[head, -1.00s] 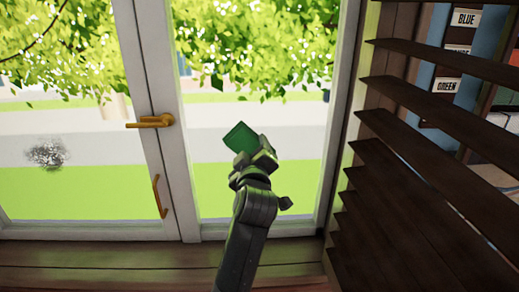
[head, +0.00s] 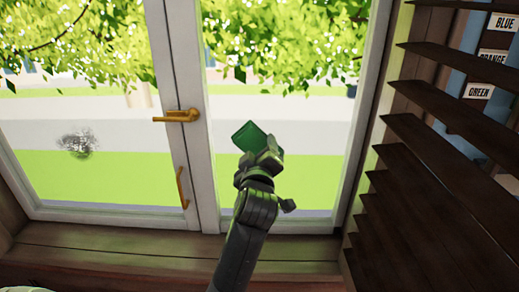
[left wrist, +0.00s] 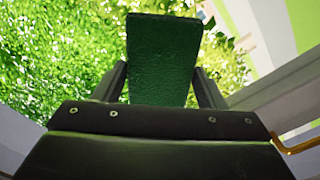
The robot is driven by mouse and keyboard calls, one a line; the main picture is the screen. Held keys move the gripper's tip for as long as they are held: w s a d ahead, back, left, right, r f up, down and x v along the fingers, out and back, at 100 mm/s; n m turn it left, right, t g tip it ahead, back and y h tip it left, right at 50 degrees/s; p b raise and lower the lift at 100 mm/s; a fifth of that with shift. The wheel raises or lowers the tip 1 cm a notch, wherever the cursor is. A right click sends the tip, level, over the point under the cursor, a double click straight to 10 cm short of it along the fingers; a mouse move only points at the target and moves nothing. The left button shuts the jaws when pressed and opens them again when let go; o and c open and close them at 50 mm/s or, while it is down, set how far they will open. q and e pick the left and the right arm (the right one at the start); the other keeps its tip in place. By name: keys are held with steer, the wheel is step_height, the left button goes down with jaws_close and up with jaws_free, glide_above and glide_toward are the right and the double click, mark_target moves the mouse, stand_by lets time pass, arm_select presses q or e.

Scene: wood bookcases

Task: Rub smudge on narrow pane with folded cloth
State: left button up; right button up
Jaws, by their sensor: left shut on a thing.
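The folded cloth (head: 248,137) is a flat green pad. My left gripper (head: 262,158) is shut on it and holds it up in front of the right window pane (head: 310,130); I cannot tell whether it touches the glass. In the left wrist view the cloth (left wrist: 162,60) stands between the two fingers. The grey, speckled smudge (head: 76,143) is on the left pane (head: 110,185), well to the left of the cloth, past the white frame post. My right gripper is out of view.
A brass handle (head: 178,116) and a brass pull (head: 182,188) stick out from the frame between the panes. Dark slatted shutters (head: 440,160) stand close on the right, with labelled bindings behind them. A wooden sill (head: 150,240) runs below the window.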

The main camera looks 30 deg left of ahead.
arm_select(q)
steer(key=shift+v, duration=2.5)
steer(key=shift+r, duration=0.1)
